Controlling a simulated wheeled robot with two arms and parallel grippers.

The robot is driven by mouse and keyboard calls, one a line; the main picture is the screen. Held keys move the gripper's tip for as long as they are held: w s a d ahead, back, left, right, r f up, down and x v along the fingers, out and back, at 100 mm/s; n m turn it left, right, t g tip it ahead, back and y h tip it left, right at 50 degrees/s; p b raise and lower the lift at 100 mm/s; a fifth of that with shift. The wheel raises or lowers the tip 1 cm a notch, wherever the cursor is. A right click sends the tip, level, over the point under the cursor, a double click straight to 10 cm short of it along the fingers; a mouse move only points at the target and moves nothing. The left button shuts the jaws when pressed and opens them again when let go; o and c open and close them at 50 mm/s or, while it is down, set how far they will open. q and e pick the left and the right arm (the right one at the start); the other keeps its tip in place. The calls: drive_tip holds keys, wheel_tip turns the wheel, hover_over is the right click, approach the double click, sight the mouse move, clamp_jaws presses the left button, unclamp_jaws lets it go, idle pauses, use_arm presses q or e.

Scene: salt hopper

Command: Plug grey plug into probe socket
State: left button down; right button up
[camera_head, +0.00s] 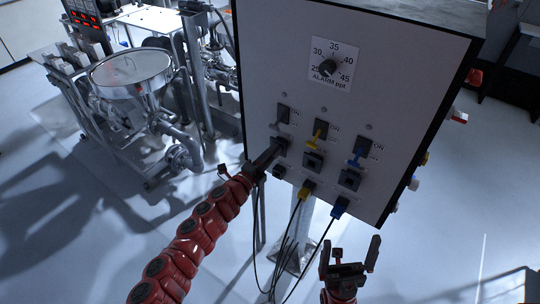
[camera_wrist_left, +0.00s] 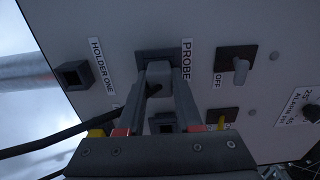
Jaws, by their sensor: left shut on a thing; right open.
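My left gripper (camera_head: 276,150) reaches the left column of the white panel (camera_head: 262,62). In the left wrist view its two fingers (camera_wrist_left: 162,85) are shut on the grey plug (camera_wrist_left: 160,70). The plug is lined up at the dark-framed probe socket (camera_wrist_left: 146,54), beside the PROBE label. The fingertips hide most of the socket, so I cannot tell how deep the plug sits. In the head view the gripper hides the plug. The holder one socket (camera_wrist_left: 74,76) is empty; it also shows in the head view (camera_head: 279,172). My right gripper (camera_head: 349,249) is open and empty, below the panel.
A yellow plug (camera_head: 307,189) and a blue plug (camera_head: 340,207) sit in the lower holders, their black cables hanging down. Grey (camera_head: 281,118), yellow (camera_head: 319,130) and blue switches (camera_head: 358,153) stick out above the sockets. A steel hopper (camera_head: 130,70) stands at left.

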use_arm(q)
unclamp_jaws()
idle(0.5)
drive_tip(key=shift+s+a, duration=0.1)
idle(0.3)
drive_tip(key=shift+b+v, duration=0.45)
drive_tip(key=shift+v, duration=2.4)
